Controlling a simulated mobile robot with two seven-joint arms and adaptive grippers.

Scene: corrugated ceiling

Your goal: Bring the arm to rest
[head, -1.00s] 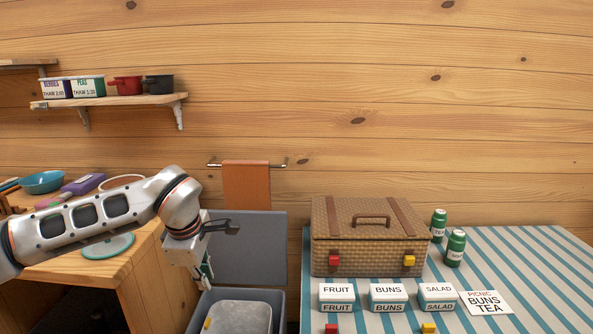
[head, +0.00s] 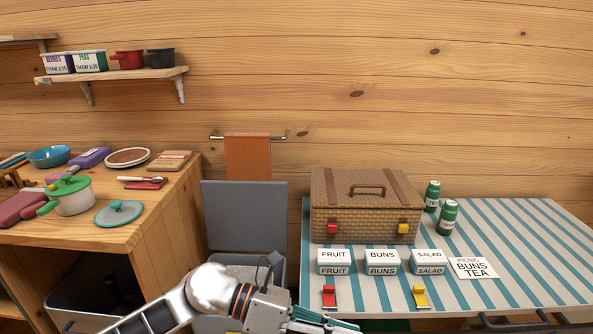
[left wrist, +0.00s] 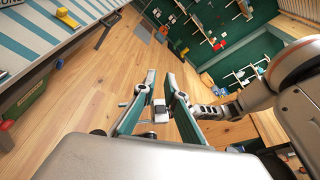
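My left arm comes in low at the bottom of the head view. Its gripper (head: 330,325) points right, in front of the striped table, and its fingertips are partly cut off by the lower edge. In the left wrist view, the two green-sided fingers (left wrist: 161,84) stand apart with nothing held between them; the wooden floor shows beyond. A jointed arm of mine (left wrist: 215,110) shows at the right there, with a small pale part (left wrist: 160,110) at its end, seen between my fingers. It may be my right gripper, too small to judge. The head view does not show my right gripper.
A wicker basket (head: 345,222), labelled boxes (head: 382,262) and green jars (head: 447,217) stand on the striped table (head: 540,260). At left, a wooden counter (head: 150,225) holds a green-lidded pot (head: 70,197). An open grey bin (head: 275,270) stands between them.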

